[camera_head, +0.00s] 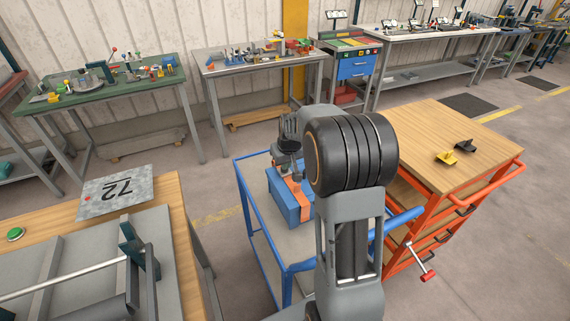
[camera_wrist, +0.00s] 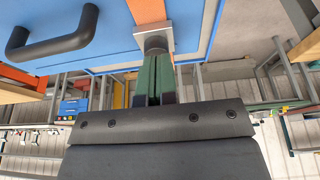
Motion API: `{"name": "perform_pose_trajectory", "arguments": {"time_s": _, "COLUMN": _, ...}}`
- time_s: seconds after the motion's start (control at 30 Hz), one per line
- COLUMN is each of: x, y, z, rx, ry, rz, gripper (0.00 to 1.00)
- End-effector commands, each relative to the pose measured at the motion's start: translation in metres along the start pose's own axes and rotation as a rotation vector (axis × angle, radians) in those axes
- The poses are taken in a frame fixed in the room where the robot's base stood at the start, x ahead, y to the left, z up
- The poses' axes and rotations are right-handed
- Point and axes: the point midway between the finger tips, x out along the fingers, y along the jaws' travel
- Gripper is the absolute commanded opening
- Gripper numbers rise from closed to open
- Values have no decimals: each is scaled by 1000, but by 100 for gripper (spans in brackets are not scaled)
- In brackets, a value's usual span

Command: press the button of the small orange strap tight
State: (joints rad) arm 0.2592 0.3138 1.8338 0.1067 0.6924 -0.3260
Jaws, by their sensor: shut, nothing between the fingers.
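A blue case (camera_head: 285,207) stands on the blue-framed cart with an orange strap (camera_head: 306,192) around it. In the wrist view the case (camera_wrist: 105,45) fills the top, with its black handle (camera_wrist: 55,42) at left. In the head view my arm partly hides the case.
The blue cart (camera_head: 258,246) stands between a workbench (camera_head: 172,200) with a grey fixture at left and an orange cart (camera_head: 440,135) with a wooden top at right. A plate marked 72 (camera_head: 118,192) lies on the workbench. Other benches line the wall.

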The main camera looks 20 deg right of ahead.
Motion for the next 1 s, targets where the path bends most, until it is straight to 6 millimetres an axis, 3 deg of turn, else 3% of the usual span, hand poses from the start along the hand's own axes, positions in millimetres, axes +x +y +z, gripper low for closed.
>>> {"name": "perform_pose_trajectory", "arguments": {"time_s": 0.57, "x": 10, "y": 0, "z": 3, "rx": 0, "ry": 0, "rz": 0, "gripper": 0}}
{"name": "perform_pose_trajectory", "arguments": {"time_s": 0.8, "x": 34, "y": 0, "z": 10, "rx": 0, "ry": 0, "rz": 0, "gripper": 0}}
{"name": "perform_pose_trajectory", "arguments": {"time_s": 1.0, "x": 34, "y": 0, "z": 12, "rx": 1, "ry": -7, "rz": -1, "gripper": 0}}
